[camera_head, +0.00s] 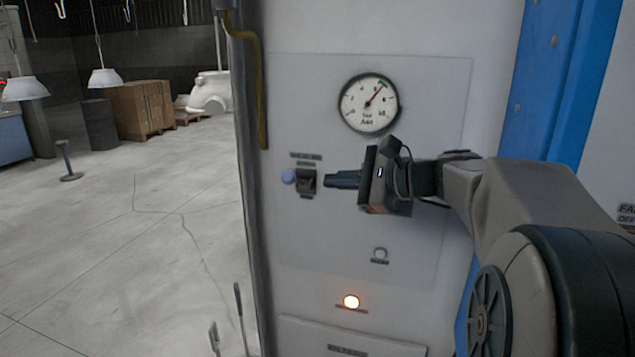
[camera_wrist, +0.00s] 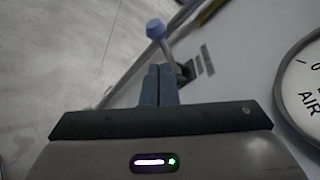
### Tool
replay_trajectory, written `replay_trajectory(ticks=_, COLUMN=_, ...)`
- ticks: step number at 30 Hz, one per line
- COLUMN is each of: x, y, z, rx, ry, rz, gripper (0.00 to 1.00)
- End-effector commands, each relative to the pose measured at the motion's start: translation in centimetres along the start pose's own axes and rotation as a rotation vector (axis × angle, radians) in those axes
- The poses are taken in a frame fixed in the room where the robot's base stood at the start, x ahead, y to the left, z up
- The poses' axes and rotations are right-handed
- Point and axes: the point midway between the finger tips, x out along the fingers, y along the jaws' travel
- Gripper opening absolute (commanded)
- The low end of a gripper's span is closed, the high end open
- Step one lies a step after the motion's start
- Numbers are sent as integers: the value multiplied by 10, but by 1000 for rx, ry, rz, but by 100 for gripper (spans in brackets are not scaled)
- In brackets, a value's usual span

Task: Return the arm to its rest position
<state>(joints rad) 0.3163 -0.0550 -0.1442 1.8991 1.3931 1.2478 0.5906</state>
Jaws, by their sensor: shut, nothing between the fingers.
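My arm reaches in from the right in the head view, in front of a pale grey panel (camera_head: 430,255). My gripper (camera_head: 328,181) is shut and empty, its fingertips pointing left, close to a small dark switch base (camera_head: 306,181). A lever with a blue-violet knob (camera_head: 288,176) sticks out from that base. In the wrist view, the closed fingers of my gripper (camera_wrist: 159,70) lie beside the lever, whose knob (camera_wrist: 156,29) shows beyond the tips. I cannot tell whether the fingers touch the lever.
A round gauge (camera_head: 369,103) sits above my gripper, its needle toward the upper right. A lit orange lamp (camera_head: 351,301) and a small ring-shaped fitting (camera_head: 380,254) are lower on the panel. A yellow-brown pipe (camera_head: 259,90) runs down the panel's left edge. Open floor (camera_head: 150,230) lies left.

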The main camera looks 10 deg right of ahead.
Motion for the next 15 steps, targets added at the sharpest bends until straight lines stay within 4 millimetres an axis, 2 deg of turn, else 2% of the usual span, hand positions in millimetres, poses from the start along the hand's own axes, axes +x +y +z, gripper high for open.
replay_trajectory(ticks=3, x=-17, y=-6, z=0, rx=-2, ry=-1, rz=2, gripper=0)
replay_trajectory(ticks=9, x=-28, y=-5, z=1, rx=-10, ry=-5, rz=18, gripper=0)
replay_trajectory(ticks=11, x=-26, y=3, z=2, rx=-28, ry=5, rz=43, gripper=0)
replay_trajectory(ticks=13, x=-22, y=23, z=3, rx=-74, ry=30, rz=97, gripper=0)
replay_trajectory(ticks=15, x=-15, y=53, z=4, rx=-149, ry=67, rz=182, gripper=0)
